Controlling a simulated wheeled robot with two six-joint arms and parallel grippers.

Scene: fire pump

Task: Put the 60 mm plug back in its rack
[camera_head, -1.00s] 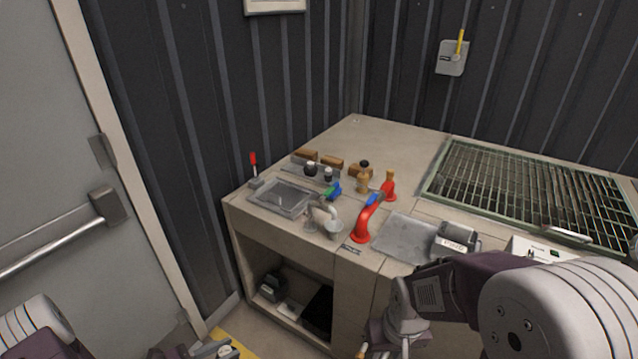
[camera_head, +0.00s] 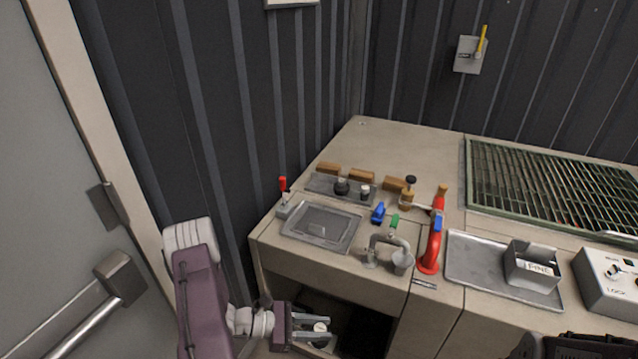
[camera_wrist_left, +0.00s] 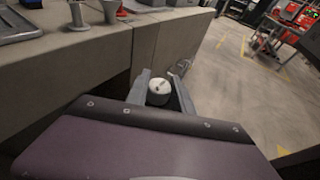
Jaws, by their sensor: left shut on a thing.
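My left gripper (camera_head: 312,328) is low in front of the bench, below the worktop edge and by the open lower shelf. It is shut on a round, pale-topped plug (camera_head: 320,327). In the left wrist view the plug (camera_wrist_left: 159,86) sits between the two fingers, its light top facing the camera; its size marking cannot be read. The rack (camera_head: 321,184), a grey strip at the back left of the worktop, holds dark round-topped plugs (camera_head: 341,187). My right gripper is not in view.
A grey lidded tray (camera_head: 322,227) lies in front of the rack, with a red-handled lever (camera_head: 283,196) to its left. A door is at left.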

